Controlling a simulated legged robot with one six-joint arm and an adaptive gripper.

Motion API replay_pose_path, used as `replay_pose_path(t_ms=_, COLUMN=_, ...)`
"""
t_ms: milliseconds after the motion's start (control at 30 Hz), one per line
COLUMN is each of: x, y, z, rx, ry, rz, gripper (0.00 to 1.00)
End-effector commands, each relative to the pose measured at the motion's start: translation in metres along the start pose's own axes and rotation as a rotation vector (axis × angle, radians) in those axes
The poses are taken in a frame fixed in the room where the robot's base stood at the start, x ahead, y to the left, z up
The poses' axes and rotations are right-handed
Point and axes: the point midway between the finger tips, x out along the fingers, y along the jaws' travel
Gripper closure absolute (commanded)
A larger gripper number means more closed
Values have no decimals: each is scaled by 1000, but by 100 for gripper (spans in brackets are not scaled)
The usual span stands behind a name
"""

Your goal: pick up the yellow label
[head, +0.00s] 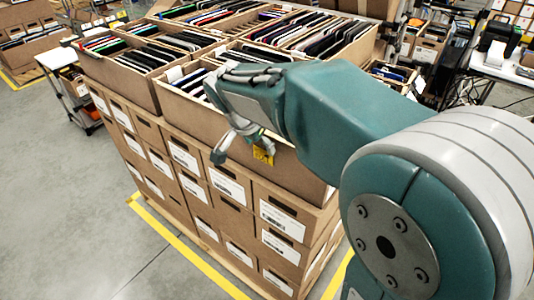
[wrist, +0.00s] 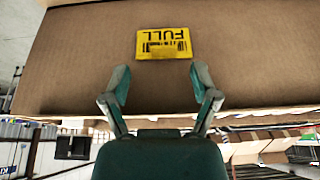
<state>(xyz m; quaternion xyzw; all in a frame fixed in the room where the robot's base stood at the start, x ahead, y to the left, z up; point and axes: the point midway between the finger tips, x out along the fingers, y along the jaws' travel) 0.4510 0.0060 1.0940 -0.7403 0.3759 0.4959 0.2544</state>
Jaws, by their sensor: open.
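The yellow label (wrist: 163,43) has dark "FULL" lettering and a dark printed block, and shows upside down in the wrist view. It lies flat against the brown side of a carton (wrist: 80,65). In the head view the label (head: 263,157) shows on the front of an upper carton, just right of my gripper. My gripper (wrist: 158,75) is open and empty. Its two fingertips point toward the carton face, either side of the label's near edge in the wrist view. I cannot tell whether they touch the carton.
Stacked cartons (head: 185,185) with white labels fill a pallet below. Open cartons of upright files (head: 215,40) stand on top. A cart (head: 75,95) stands at left and a white table (head: 505,65) at right. The grey floor (head: 55,210) at left is clear.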

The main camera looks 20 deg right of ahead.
Motion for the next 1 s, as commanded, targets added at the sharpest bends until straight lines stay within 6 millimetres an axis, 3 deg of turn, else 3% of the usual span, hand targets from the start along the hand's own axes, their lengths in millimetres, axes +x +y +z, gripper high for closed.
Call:
replay_pose_path(t_ms=233, x=36, y=1, z=3, rx=-1, ry=-2, rz=3, gripper=23)
replay_pose_path(t_ms=500, x=41, y=4, z=0, rx=1, ry=-4, rz=-2, gripper=23)
replay_pose_path(t_ms=533, x=41, y=4, z=0, rx=1, ry=-4, rz=-1, gripper=27)
replay_pose_path(t_ms=567, x=41, y=3, z=0, rx=1, ry=-3, rz=-1, gripper=38)
replay_pose_path(t_ms=767, x=40, y=2, z=2, rx=0, ry=0, rz=1, gripper=47)
replay_pose_path(t_ms=933, x=40, y=2, z=2, rx=0, ry=-1, rz=1, gripper=75)
replay_pose_path(t_ms=1000, x=40, y=2, z=2, rx=0, ry=-1, rz=1, gripper=80)
